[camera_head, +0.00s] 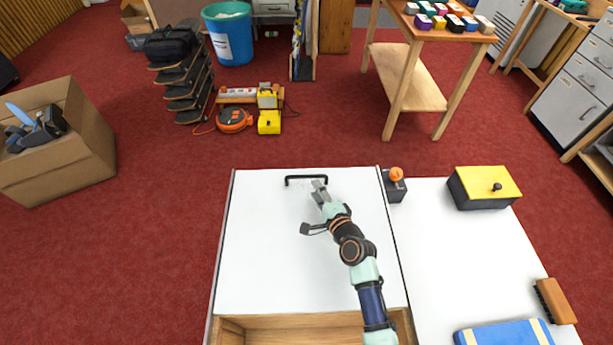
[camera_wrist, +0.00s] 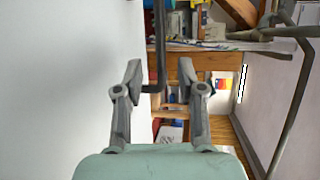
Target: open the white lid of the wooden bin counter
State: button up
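My gripper (camera_head: 319,187) is at the right part of the handle. In the wrist view, my gripper (camera_wrist: 160,72) is open, with one finger on each side of the black handle (camera_wrist: 160,45). Gaps show between the handle and both fingers, the left one smaller. The white lid (camera_wrist: 60,90) fills the left of the wrist view.
Right of the lid, a white worktop holds a black box with an orange knob (camera_head: 396,185), a yellow-topped box (camera_head: 485,187), a wooden brush (camera_head: 556,301) and a blue item (camera_head: 505,334). A wooden table (camera_head: 460,30) stands beyond. The lid surface left of my arm is clear.

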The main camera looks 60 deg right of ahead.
aim_at(307, 176)
jog(key=b+x, duration=0.2)
jog(key=x, duration=0.6)
jog(key=shift+a+r+b, duration=0.1)
jog(key=shift+b, duration=0.25)
grip_shut()
